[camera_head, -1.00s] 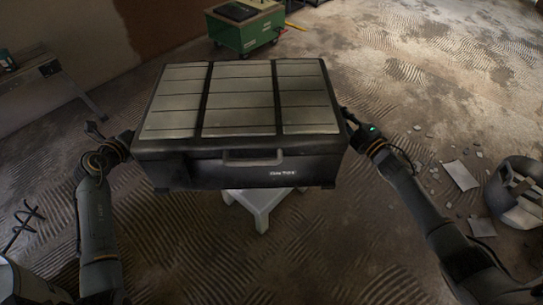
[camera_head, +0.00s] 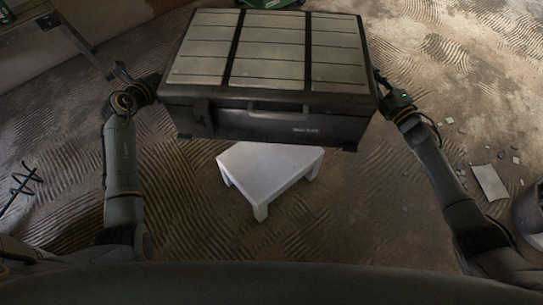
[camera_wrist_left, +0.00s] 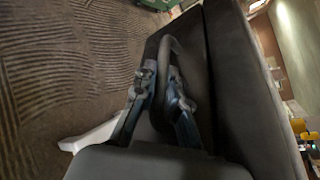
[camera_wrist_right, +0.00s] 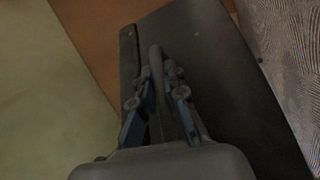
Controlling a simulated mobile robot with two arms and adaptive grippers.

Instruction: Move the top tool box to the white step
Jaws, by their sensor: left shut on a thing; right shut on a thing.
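The tool box (camera_head: 268,75) is a wide black case with grey panels on its lid and a front handle. It is held up off the floor between my two arms. The white step (camera_head: 268,168) stands on the floor below and nearer than the box; its far part is hidden under the box. My left gripper (camera_wrist_left: 160,95) is shut on a side handle of the box, at its left end. My right gripper (camera_wrist_right: 160,90) is shut on the side handle at its right end. The white step also shows in part in the left wrist view (camera_wrist_left: 88,137).
A green case (camera_head: 268,3) shows at the top edge of the head view. A dark bin (camera_head: 529,215) and broken pale pieces (camera_head: 489,182) lie on the right. A black wire item (camera_head: 20,187) lies on the left. Floor around the step is clear.

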